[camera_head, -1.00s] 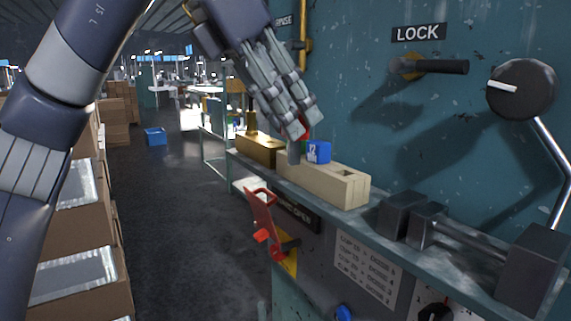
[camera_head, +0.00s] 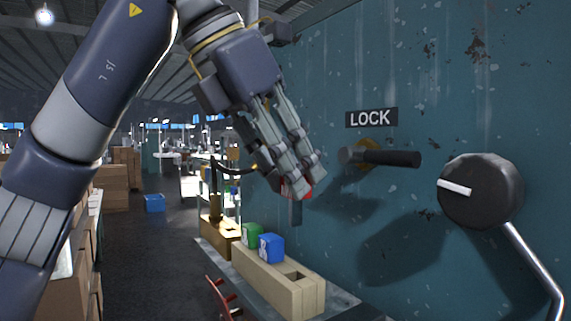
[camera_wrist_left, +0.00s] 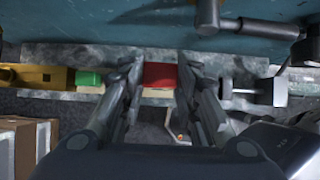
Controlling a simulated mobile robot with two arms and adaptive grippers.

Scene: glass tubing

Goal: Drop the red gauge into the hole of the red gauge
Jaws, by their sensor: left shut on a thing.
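My left gripper (camera_head: 303,178) is shut on the red gauge (camera_head: 297,188). The gauge is mostly hidden by the fingers in the head view, with a grey stem pointing down below it. In the left wrist view the red gauge (camera_wrist_left: 160,75) shows between the two fingers. Gripper and gauge are in the air above the pale wooden block (camera_head: 278,282). The block holds a green gauge (camera_head: 252,235) and a blue gauge (camera_head: 271,248). A square hole (camera_head: 296,275) near the block's right end is empty. My right gripper is not in view.
The block stands on a narrow shelf against a teal wall (camera_head: 420,80). A lock lever (camera_head: 390,158) and a black knob (camera_head: 480,190) stick out from the wall on the right. A brown block (camera_head: 222,235) stands at the left, and a red lever (camera_head: 220,298) below.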

